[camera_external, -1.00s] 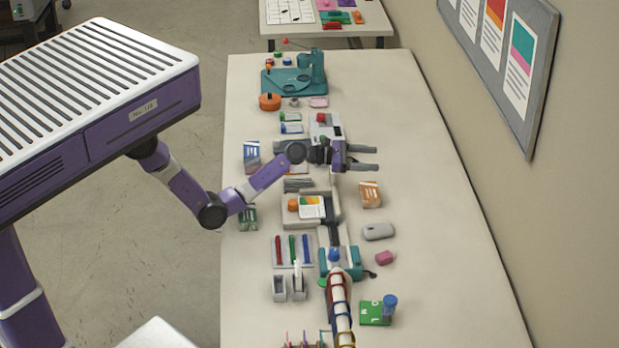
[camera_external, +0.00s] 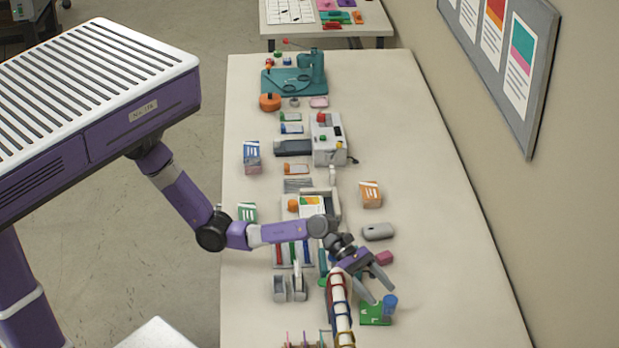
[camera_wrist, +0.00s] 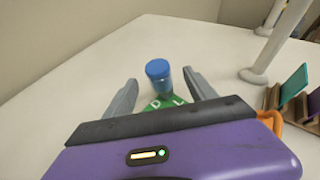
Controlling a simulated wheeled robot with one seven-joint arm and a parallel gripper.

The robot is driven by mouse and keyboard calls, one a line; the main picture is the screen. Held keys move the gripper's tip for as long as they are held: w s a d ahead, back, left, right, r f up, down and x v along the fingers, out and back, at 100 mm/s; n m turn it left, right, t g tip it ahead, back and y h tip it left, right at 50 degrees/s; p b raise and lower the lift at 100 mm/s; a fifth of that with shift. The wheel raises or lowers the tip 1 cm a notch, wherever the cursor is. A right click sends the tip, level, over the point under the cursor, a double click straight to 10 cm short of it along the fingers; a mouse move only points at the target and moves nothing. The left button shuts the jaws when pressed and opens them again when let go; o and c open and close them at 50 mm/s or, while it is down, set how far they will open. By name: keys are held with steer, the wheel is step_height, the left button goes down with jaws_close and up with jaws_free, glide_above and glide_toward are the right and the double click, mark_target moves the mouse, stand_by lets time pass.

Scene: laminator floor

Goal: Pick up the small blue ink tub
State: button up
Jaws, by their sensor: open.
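My gripper (camera_external: 382,296) is open and empty, just to the upper left of the tub in the external view. In the wrist view my gripper (camera_wrist: 160,78) has one finger on each side of the tub, with a gap to each. The tub's lower part is partly hidden from the wrist view.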

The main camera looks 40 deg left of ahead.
mark_target(389, 303)
steer(key=shift+b+x, duration=0.3)
steer(key=shift+x, duration=2.3)
steer(key=shift+w+f, duration=0.1)
jaws_close()
step_height(389, 303, up, 20)
steer(key=w+a+p, duration=0.2)
steer(key=p, duration=0.2)
steer(key=shift+m+t, duration=0.3)
step_height(389, 303, down, 20)
steer(key=shift+a+r+b, duration=0.1)
steer(key=shift+r+b, duration=0.1)
steer(key=shift+b, duration=0.45)
